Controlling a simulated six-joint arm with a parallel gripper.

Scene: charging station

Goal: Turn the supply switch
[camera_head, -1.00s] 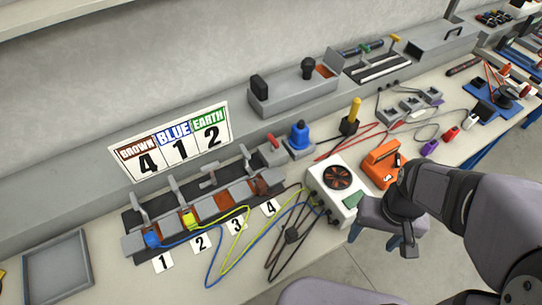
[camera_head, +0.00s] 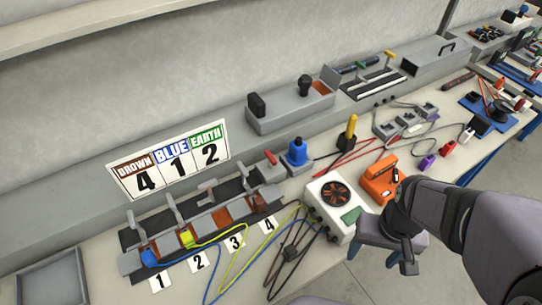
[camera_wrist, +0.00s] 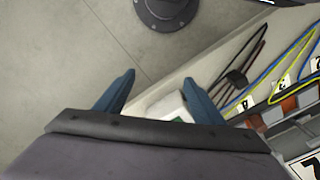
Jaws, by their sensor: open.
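I cannot tell for sure which control is the supply switch. A grey box with two black knobs (camera_head: 290,108) stands at the back of the bench. My gripper (camera_head: 388,244) is open and empty off the bench's front edge, near the white fan box (camera_head: 328,212) and apart from those controls. In the wrist view its two blue fingers (camera_wrist: 158,95) are spread, with the white box (camera_wrist: 170,108) partly hidden behind them.
The terminal row (camera_head: 205,220) has raised levers, with a blue and a yellow wire clamped. A sign (camera_head: 168,165) reads brown 4, blue 1, earth 2. An orange meter (camera_head: 380,180), loose cables and a grey tray (camera_head: 52,285) lie on the bench. Open floor lies in front.

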